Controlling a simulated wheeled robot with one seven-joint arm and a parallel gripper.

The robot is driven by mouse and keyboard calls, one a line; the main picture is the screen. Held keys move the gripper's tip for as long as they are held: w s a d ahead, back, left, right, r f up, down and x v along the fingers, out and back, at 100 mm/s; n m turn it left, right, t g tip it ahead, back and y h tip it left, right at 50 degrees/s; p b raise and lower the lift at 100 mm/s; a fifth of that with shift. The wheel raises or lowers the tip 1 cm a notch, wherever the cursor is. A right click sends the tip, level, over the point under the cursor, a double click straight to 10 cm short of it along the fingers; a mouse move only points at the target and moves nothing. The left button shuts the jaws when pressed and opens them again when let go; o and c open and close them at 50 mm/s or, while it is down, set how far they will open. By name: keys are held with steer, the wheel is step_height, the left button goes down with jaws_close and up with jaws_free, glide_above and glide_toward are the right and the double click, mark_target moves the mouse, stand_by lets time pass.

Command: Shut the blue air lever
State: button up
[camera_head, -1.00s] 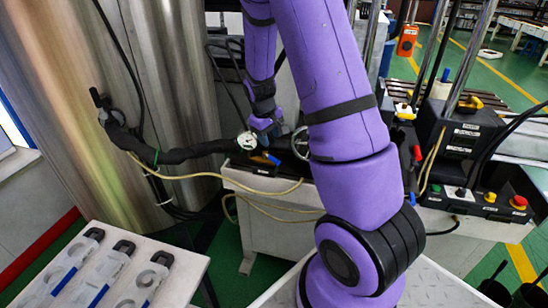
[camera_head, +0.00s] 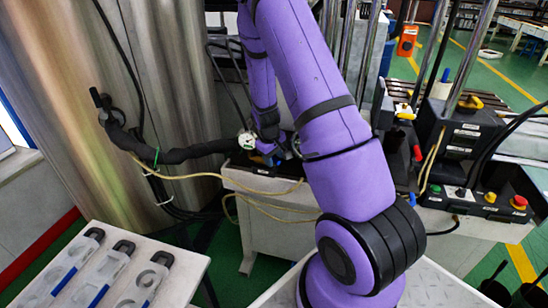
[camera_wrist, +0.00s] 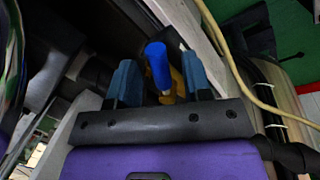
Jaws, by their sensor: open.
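The blue air lever (camera_wrist: 158,66) shows in the wrist view as a blue handle with a yellow part (camera_wrist: 178,84) beside it. My gripper (camera_wrist: 160,84) is open, with one blue-grey fingertip on each side of the lever. In the head view the lever (camera_head: 272,160) is a small blue spot beneath my purple arm. My arm hides most of the gripper and the valve there.
A round pressure gauge (camera_head: 247,140) and a thick black hose (camera_head: 185,154) lie left of the lever. A tan hose (camera_head: 215,177) hangs along the machine's front. A control box with buttons (camera_head: 480,203) is on the right. A white table with moulds (camera_head: 181,270) stands front left.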

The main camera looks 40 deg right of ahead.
jaws_close()
steer(key=shift+w+a+m+g, duration=0.2)
steer(key=shift+a+m, duration=0.3)
steer(key=shift+m, duration=0.7)
steer(key=shift+w+a+m+g, duration=0.25)
steer(key=shift+a+m, duration=0.3)
steer(key=shift+m, duration=0.65)
steer(key=shift+w+a+m+g, duration=0.2)
steer(key=shift+a+m, duration=0.3)
steer(key=shift+m, duration=0.7)
jaws_free()
